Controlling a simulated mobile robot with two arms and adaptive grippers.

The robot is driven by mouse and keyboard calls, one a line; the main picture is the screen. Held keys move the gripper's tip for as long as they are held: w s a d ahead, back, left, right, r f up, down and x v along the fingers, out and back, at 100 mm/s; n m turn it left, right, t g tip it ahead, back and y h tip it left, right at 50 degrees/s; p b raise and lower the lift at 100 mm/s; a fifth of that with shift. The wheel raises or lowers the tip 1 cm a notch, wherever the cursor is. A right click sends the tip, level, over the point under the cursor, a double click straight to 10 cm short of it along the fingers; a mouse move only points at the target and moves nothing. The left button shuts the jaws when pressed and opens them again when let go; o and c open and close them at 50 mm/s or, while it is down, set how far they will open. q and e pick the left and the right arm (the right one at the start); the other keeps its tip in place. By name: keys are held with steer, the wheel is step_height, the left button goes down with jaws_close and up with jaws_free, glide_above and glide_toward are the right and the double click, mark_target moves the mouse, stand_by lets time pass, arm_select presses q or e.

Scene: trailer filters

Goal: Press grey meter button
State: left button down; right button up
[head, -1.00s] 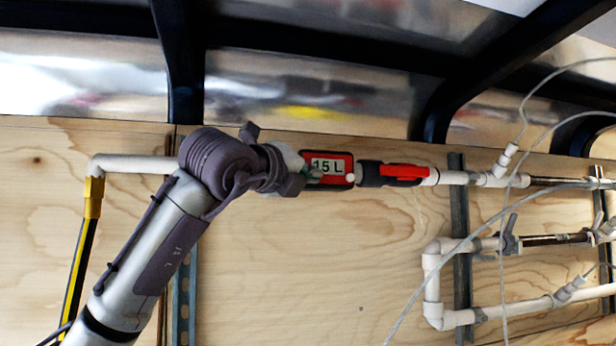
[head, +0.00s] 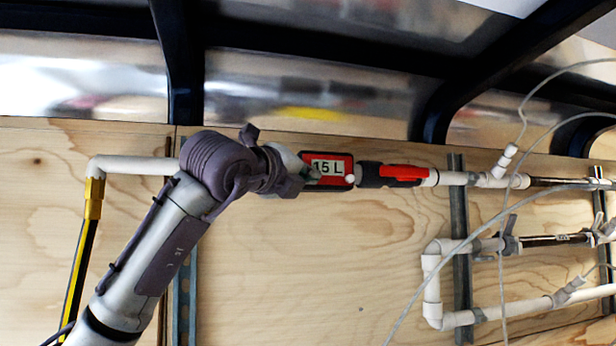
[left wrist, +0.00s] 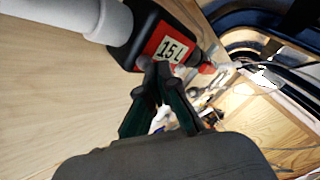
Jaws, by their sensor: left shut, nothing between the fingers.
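The meter (head: 340,156) is a red-framed dark box with a pale display reading 15 L, set in the white pipe line on the wooden wall. A small pale knob (head: 350,178), possibly the button, shows at its lower right. My left gripper (head: 314,174) is shut and empty at the lower left of the meter's face, covering part of it. In the left wrist view the meter (left wrist: 152,42) is at the top, and the shut fingertips (left wrist: 157,72) overlap the lower edge of its face. I cannot tell whether they touch it. My right gripper is not in view.
A red-handled valve (head: 404,172) sits just right of the meter. White pipes (head: 432,290) and thin hoses (head: 450,255) spread over the right side. A yellow-and-black pipe (head: 82,245) is at the left. The wooden wall (head: 310,260) below the meter is clear.

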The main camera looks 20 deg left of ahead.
arm_select(q)
steer(key=shift+w+a, duration=0.1)
steer(key=shift+w, duration=0.05)
stand_by(0.4)
steer(key=shift+s+d+f+b, duration=0.15)
steer(key=shift+s+d+b, duration=0.1)
steer(key=shift+s+b, duration=0.15)
steer(key=shift+s+d+b, duration=0.25)
steer(key=shift+s+b, duration=0.05)
steer(key=shift+s, duration=0.05)
